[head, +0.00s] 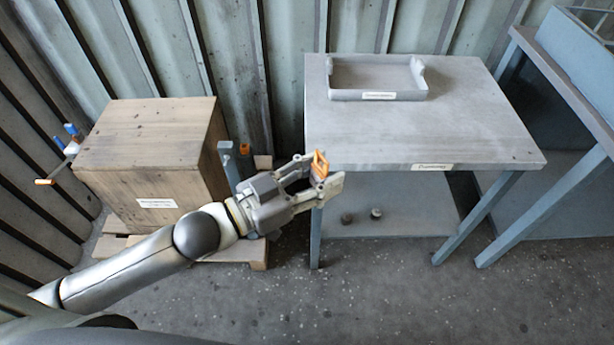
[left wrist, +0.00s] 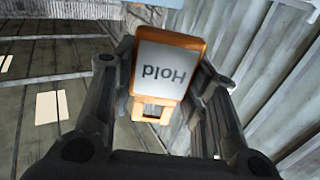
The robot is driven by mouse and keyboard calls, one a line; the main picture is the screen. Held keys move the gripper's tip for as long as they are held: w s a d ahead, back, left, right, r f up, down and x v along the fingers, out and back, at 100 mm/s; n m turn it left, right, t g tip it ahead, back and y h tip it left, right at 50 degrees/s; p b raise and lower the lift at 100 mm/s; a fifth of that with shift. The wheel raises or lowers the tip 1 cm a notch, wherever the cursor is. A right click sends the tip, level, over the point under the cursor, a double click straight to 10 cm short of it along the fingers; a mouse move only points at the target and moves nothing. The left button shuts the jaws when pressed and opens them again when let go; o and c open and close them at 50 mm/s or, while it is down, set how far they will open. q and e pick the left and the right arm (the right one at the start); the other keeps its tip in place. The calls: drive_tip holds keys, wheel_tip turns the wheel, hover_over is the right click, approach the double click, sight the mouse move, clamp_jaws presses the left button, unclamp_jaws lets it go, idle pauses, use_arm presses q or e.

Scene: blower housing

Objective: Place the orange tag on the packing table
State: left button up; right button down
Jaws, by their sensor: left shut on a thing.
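The orange tag (head: 319,163) is between the fingers of my left gripper (head: 322,177), which is shut on it. In the left wrist view the tag (left wrist: 166,67) has an orange frame around a pale face with the word "Hold", seen upside down. The grey packing table (head: 470,115) stands at the centre right with a label on its front edge. In the head view my left gripper and the tag are at the table's front left edge; how high they are over it I cannot tell. My right gripper is not in view.
A shallow grey tray (head: 375,95) sits at the back of the tabletop. The table's front and right are clear. A wooden crate (head: 150,160) stands on a pallet (head: 258,252) at left. Two small round objects lie on the lower shelf (head: 410,222). A blue-grey bench (head: 570,90) stands at right.

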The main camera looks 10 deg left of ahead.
use_arm(q)
drive_tip(key=shift+w+d+r+m+g+h, duration=0.25)
drive_tip(key=shift+w+d+m+g+h, duration=0.1)
drive_tip(key=shift+d+m+g+h, duration=0.3)
drive_tip(key=shift+w+d+r+m+g+h, duration=0.2)
drive_tip(key=shift+w+d+m+g+h, duration=0.25)
drive_tip(key=shift+d+g, duration=0.4)
drive_tip(key=shift+w+d+r+m+g+h, duration=0.3)
drive_tip(key=shift+d+m+g+h, duration=0.1)
drive_tip(key=shift+d+m+g, duration=0.3)
drive_tip(key=shift+d, duration=0.1)
drive_tip(key=shift+g, duration=0.4)
